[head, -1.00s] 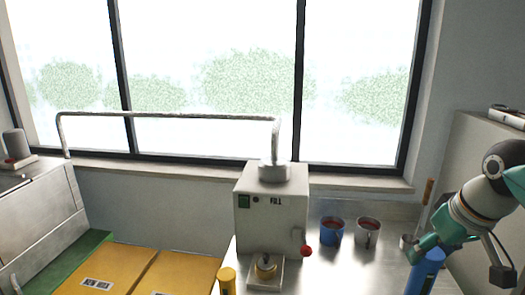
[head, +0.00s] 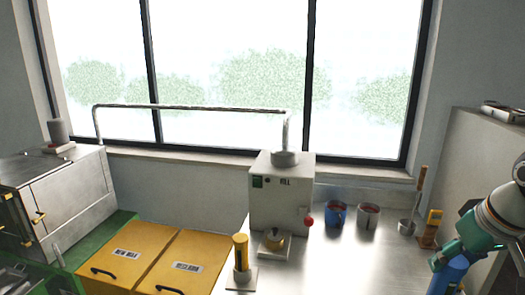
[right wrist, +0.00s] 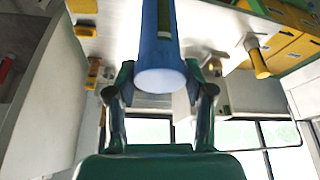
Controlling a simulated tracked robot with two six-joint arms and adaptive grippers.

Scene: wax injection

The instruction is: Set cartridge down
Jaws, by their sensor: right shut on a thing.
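A blue cylindrical cartridge (head: 449,276) is held by my right gripper (head: 442,259) at the right edge of the head view. Its lower part is cut off by the frame. In the right wrist view the blue cartridge (right wrist: 160,55) runs away between the two fingers of my right gripper (right wrist: 160,82), which is shut on it. A yellow cartridge (head: 240,252) stands upright on a small pale plate (head: 240,283) at the front left of the metal table. My left gripper is not in view.
The injection machine (head: 283,200) stands on the metal table (head: 330,265), with a blue mug (head: 336,217) and a steel mug (head: 367,217) beside it. A small pot (head: 406,227) and a yellow tool on a stand (head: 432,225) are further right. Yellow drawers (head: 185,258) are left. The table's middle is clear.

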